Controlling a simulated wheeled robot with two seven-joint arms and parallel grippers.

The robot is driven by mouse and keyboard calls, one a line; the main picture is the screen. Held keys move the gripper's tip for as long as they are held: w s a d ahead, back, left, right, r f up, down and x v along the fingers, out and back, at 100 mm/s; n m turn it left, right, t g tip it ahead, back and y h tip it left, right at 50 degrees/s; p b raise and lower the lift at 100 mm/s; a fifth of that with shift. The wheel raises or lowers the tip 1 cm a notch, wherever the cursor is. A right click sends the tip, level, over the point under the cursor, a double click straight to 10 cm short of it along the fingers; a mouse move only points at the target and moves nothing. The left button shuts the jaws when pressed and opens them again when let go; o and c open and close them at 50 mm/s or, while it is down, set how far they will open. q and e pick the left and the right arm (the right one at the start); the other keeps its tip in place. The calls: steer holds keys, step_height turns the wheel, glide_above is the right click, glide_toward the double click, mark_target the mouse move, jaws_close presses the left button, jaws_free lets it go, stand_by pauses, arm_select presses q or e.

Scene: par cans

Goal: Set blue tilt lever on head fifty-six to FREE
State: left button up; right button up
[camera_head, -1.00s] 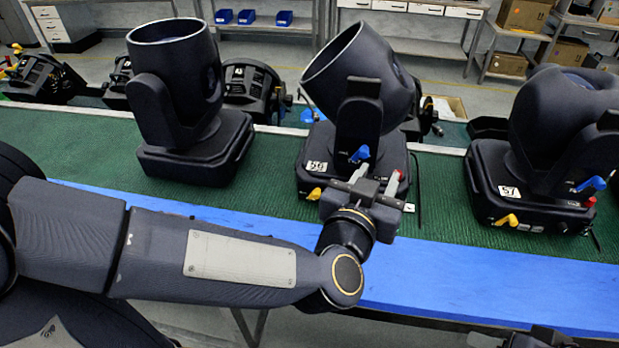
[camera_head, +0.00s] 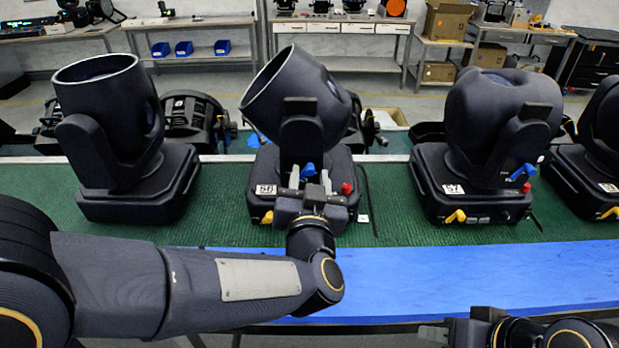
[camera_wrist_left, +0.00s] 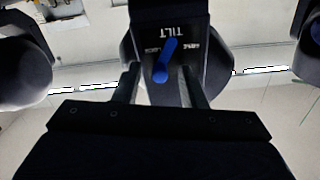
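Head fifty-six, a dark moving-head light with its barrel tilted (camera_head: 298,95), stands on a base with a "56" label (camera_head: 265,189). Its blue tilt lever (camera_head: 308,170) is on the yoke arm. In the left wrist view the lever (camera_wrist_left: 165,60) slants under the word TILT, between two small printed words too small to read surely. My left gripper (camera_head: 309,180) is open in front of it. Its fingers (camera_wrist_left: 158,84) stand to either side of the lever's lower end; contact cannot be told. My right gripper (camera_head: 433,333) is at the bottom right, partly cut off.
Similar lights stand left (camera_head: 110,120) and right, the right one labelled 57 (camera_head: 500,120) with its own blue lever (camera_head: 523,172). A yellow lever (camera_head: 267,217) and red knob (camera_head: 347,188) are on head fifty-six's base. The blue front strip (camera_head: 450,275) is clear.

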arm_select(q)
jaws_close()
steer(key=shift+a, duration=0.1)
stand_by(0.3)
steer(key=n+b, duration=0.2)
steer(key=n, duration=0.1)
steer(key=a+n+b, duration=0.1)
steer(key=n+b, duration=0.1)
steer(key=shift+a+n, duration=0.15)
steer(key=shift+n, duration=0.25)
steer(key=n+b, duration=0.1)
steer(key=n, duration=0.1)
steer(key=a+n+b, duration=0.1)
steer(key=n+b, duration=0.3)
steer(key=shift+a, duration=0.25)
jaws_free()
